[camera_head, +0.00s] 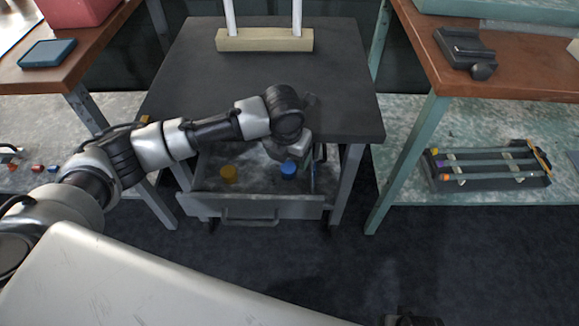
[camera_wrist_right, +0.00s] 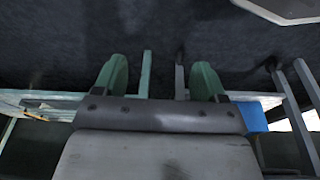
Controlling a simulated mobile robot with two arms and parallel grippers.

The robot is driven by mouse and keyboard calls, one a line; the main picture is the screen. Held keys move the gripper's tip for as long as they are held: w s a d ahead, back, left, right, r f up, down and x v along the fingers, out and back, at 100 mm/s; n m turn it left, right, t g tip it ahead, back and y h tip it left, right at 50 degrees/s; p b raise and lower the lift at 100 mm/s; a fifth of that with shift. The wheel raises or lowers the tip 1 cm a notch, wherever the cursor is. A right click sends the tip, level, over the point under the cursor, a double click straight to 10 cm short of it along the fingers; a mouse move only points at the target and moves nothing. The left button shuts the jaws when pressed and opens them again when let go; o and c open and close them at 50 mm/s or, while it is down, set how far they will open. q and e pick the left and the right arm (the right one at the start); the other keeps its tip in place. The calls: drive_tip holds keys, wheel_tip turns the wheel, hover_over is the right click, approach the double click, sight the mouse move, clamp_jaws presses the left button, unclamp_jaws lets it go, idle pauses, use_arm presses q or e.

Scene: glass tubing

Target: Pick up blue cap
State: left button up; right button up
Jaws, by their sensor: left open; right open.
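The blue cap (camera_head: 289,169) is in the right part of the open drawer (camera_head: 262,212) under the dark table. My left gripper (camera_head: 314,168) points down over the drawer's right side, just right of and close to the blue cap. Its fingers are partly hidden by its own wrist, and I cannot tell whether they touch the cap. It is open. My right gripper (camera_wrist_right: 161,80) shows two green fingers spread apart with nothing between them, away from the drawer.
The dark tabletop (camera_head: 250,90) overhangs the drawer's back and carries a wooden stand (camera_head: 264,40). A rack with tubes (camera_head: 488,170) is on the right lower shelf. The floor before the drawer is clear.

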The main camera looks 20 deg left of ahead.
sight(288, 167)
use_arm(q)
drive_tip(key=shift+w+f, duration=0.2)
drive_tip(key=shift+f, duration=1.05)
drive_tip(key=f, duration=0.1)
drive_tip(key=f+b, duration=0.1)
drive_tip(key=f, duration=0.2)
drive_tip(key=shift+w+a+b, duration=0.25)
drive_tip(key=shift+a+b, duration=0.05)
drive_tip(key=shift+b, duration=0.1)
drive_tip(key=shift+w+f, duration=0.1)
drive_tip(key=shift+f, duration=0.2)
drive_tip(key=c, duration=1)
use_arm(e)
drive_tip(key=w+v, duration=0.1)
drive_tip(key=v, duration=0.6)
drive_tip(key=shift+w+r, duration=0.2)
drive_tip(key=shift+w, duration=0.4)
